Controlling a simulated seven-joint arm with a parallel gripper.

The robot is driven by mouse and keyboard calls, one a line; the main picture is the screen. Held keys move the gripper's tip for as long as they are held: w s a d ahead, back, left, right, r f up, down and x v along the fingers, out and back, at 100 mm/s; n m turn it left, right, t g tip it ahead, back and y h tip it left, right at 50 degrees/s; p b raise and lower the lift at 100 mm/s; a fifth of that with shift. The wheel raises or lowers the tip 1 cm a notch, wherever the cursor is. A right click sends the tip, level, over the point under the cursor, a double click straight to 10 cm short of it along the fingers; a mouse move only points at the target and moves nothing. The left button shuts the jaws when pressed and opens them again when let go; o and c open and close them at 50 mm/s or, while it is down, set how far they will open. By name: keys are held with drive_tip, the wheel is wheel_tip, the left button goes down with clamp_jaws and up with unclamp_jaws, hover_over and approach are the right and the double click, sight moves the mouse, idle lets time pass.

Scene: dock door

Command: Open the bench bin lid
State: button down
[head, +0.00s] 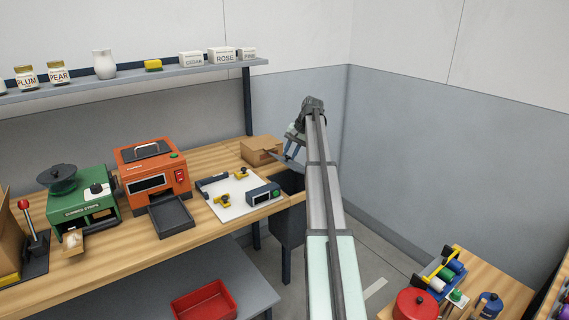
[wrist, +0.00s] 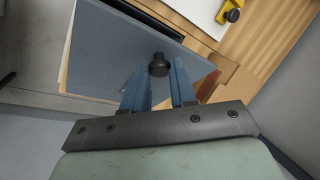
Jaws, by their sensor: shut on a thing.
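The bench bin (head: 286,228) is a dark grey box hung at the right end of the wooden bench, with a dark opening at its top. Its grey lid (head: 283,161) shows as a thin tilted plate above that opening, so it stands partly raised. In the wrist view the lid (wrist: 115,50) is a flat blue-grey panel with a round black knob (wrist: 159,66). My gripper (wrist: 160,74) has its two blue fingers on either side of the knob, shut on it. In the head view my gripper (head: 292,150) is partly hidden behind my wrist.
A cardboard box (head: 261,150) stands on the bench close behind the lid. The grey wall is to the right, with open floor between.

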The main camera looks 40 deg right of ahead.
drive_tip(key=d+r+y, duration=0.4)
drive_tip(key=d+y, duration=0.1)
drive_tip(key=d, duration=0.3)
drive_tip(key=shift+m+y, duration=0.3)
drive_tip(key=shift+m, duration=0.1)
drive_tip(key=c, duration=0.9)
unclamp_jaws()
